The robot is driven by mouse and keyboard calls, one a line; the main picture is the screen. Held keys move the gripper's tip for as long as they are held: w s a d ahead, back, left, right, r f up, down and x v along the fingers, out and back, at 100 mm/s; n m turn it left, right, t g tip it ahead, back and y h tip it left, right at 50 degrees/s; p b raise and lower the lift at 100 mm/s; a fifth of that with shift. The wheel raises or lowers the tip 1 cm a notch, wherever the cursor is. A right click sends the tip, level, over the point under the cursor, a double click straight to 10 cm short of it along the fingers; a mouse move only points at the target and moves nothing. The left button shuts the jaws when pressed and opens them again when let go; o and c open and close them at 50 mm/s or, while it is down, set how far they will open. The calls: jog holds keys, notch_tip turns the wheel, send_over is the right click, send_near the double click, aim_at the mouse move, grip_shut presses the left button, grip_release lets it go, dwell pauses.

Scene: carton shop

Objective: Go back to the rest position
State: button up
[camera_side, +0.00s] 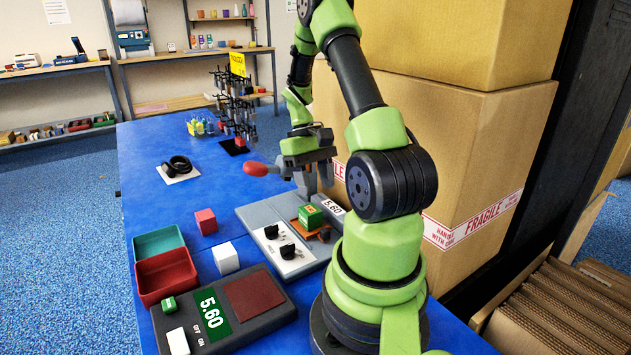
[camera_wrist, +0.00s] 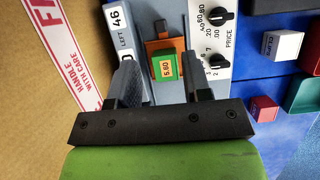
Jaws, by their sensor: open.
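My gripper (camera_side: 318,182) hangs above the grey dial machine (camera_side: 262,217), its fingers pointing down. In the wrist view my gripper (camera_wrist: 161,82) is open, with a finger on each side and empty space between them. A green block (camera_side: 310,215) with an orange label rests on the machine's orange holder (camera_side: 300,231), below the fingers.
Big cardboard cartons (camera_side: 460,130) stand close on the right. On the blue table (camera_side: 150,215) are a 5.60 display unit (camera_side: 250,318), red tray (camera_side: 165,277), teal tray (camera_side: 158,243), red cube (camera_side: 206,221) and white cube (camera_side: 226,258). A dark rack (camera_side: 232,105) stands behind.

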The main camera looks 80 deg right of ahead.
dwell(0.3)
jog(key=w+a+r+n+t+h, duration=0.1)
jog(key=w+a+r+t+h, duration=0.15)
jog(key=a+r, duration=0.3)
jog(key=w+a+r+n+t+h, duration=0.1)
jog(key=w+a+r+t, duration=0.1)
jog(key=w+a+r, duration=0.3)
jog(key=s+a+r+n+t+y, duration=0.1)
jog(key=s+a+r+t, duration=0.2)
jog(key=a, duration=0.4)
jog(key=s+a+r+n+t+y, duration=0.1)
jog(key=s+a+r+n+t, duration=0.1)
jog(key=a+r, duration=0.3)
jog(key=shift+s+a+r+t, duration=0.35)
jog(key=shift+s+a+t, duration=0.15)
jog(key=shift+a, duration=0.55)
